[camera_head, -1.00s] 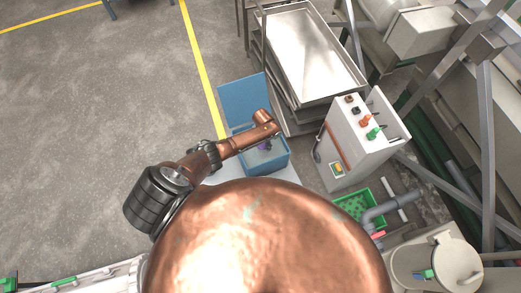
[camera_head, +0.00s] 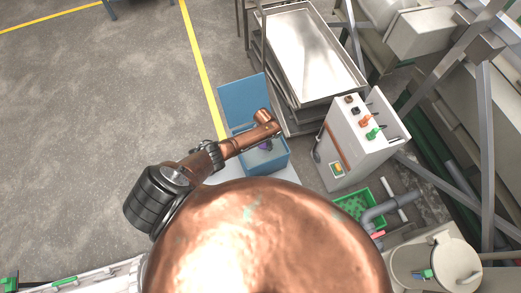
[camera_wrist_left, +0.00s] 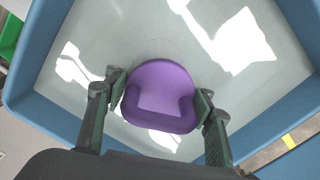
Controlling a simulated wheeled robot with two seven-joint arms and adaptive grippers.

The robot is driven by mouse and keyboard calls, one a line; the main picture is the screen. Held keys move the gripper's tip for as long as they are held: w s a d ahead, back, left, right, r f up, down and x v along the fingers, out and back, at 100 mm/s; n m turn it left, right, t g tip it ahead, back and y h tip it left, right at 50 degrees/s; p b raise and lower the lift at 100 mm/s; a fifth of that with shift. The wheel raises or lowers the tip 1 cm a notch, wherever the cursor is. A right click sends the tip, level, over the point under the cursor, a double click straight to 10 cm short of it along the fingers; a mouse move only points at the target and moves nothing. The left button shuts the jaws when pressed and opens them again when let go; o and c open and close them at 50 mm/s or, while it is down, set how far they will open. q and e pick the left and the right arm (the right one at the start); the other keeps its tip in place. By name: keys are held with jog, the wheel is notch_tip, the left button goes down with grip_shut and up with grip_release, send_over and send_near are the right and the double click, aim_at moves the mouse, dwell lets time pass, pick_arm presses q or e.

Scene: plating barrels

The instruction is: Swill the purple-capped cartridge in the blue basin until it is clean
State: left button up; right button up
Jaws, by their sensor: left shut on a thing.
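The purple-capped cartridge (camera_wrist_left: 162,88) is in the left wrist view, seen from its purple cap end. My left gripper (camera_wrist_left: 160,105) is shut on it, one finger on each side of the cap. The blue basin (camera_wrist_left: 40,45) surrounds it, with pale liquid or a pale floor showing bright reflections. How deep the cartridge's lower part sits is hidden. In the head view the blue basin (camera_head: 278,164) stands below my left arm, and a small bit of purple shows inside. My right gripper is out of view.
A blue lid or panel (camera_head: 243,98) rises at the basin's back. A white control box (camera_head: 345,145) with coloured knobs and stacked metal trays (camera_head: 308,50) stand to the right. A green crate (camera_head: 375,190) is at lower right. Open floor (camera_head: 100,100) lies left.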

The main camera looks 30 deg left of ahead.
pick_arm(q)
jog(key=shift+w+d+r, duration=0.35)
jog(key=shift+w+r, duration=0.1)
jog(key=shift+s+a+f, duration=0.95)
jog(key=shift+s+f, duration=0.15)
jog(key=shift+s, duration=0.05)
notch_tip(320, 180, up, 6)
jog(key=p, duration=0.6)
jog(key=shift+r, duration=0.45)
jog(key=shift+r+p, duration=0.3)
jog(key=shift+r, duration=0.4)
notch_tip(320, 180, up, 12)
jog(key=shift+f, duration=0.25)
